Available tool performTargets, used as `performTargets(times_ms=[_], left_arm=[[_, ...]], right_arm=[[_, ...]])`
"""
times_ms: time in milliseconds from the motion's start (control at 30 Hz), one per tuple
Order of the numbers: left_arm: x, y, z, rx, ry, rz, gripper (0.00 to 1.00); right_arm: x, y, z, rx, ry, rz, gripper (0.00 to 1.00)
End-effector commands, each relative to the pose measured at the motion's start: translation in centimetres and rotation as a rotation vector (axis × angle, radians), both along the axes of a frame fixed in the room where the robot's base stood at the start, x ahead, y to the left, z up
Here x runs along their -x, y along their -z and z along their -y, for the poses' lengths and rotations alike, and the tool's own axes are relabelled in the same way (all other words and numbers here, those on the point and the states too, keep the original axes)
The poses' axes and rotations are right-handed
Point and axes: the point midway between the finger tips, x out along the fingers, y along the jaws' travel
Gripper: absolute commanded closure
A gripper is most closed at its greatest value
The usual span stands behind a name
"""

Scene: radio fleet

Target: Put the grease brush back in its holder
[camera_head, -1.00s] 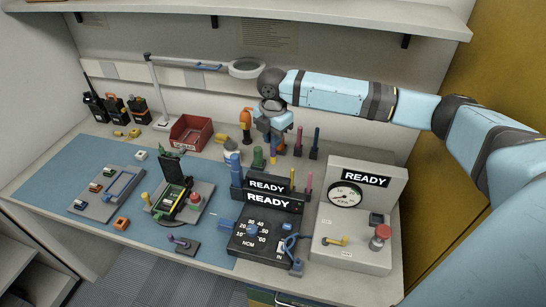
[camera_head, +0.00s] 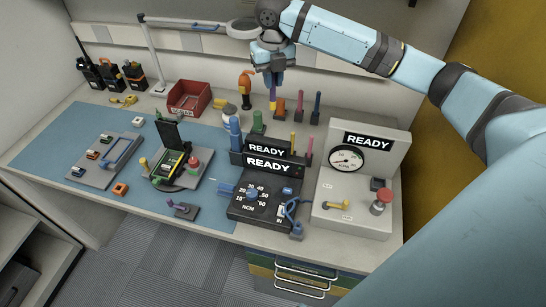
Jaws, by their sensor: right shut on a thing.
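My right gripper (camera_head: 271,74) is shut on a slim purple piece with an orange-yellow lower end, which seems to be the grease brush (camera_head: 272,98). It points downward near the back of the bench. Its upper part is hidden by the fingers. A small brown-orange block (camera_head: 280,114), which may be the holder, stands just right of the brush's lower end. I cannot tell whether they touch. My left gripper is not in view.
A green piece (camera_head: 258,124) and an orange-handled tool (camera_head: 245,90) stand left of the brush. Black READY units (camera_head: 262,205) and a grey gauge panel (camera_head: 350,212) are in front. A magnifier lamp (camera_head: 243,29) is close behind the gripper. A red bin (camera_head: 189,98) is further left.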

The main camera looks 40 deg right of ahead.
Motion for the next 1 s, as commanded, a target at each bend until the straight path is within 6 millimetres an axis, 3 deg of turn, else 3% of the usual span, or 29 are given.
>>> performTargets(times_ms=[267, 800, 1000], left_arm=[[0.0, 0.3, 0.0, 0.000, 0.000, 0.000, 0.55], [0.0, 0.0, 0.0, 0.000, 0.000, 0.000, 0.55], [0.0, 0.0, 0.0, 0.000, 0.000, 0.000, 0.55]], right_arm=[[0.1, 0.8, 0.0, 0.000, -0.190, -0.003, 1.00], [0.1, 13.8, 0.1, 0.000, -0.194, -0.004, 1.00], [0.1, 15.8, 0.1, 0.001, -0.194, -0.001, 1.00]])
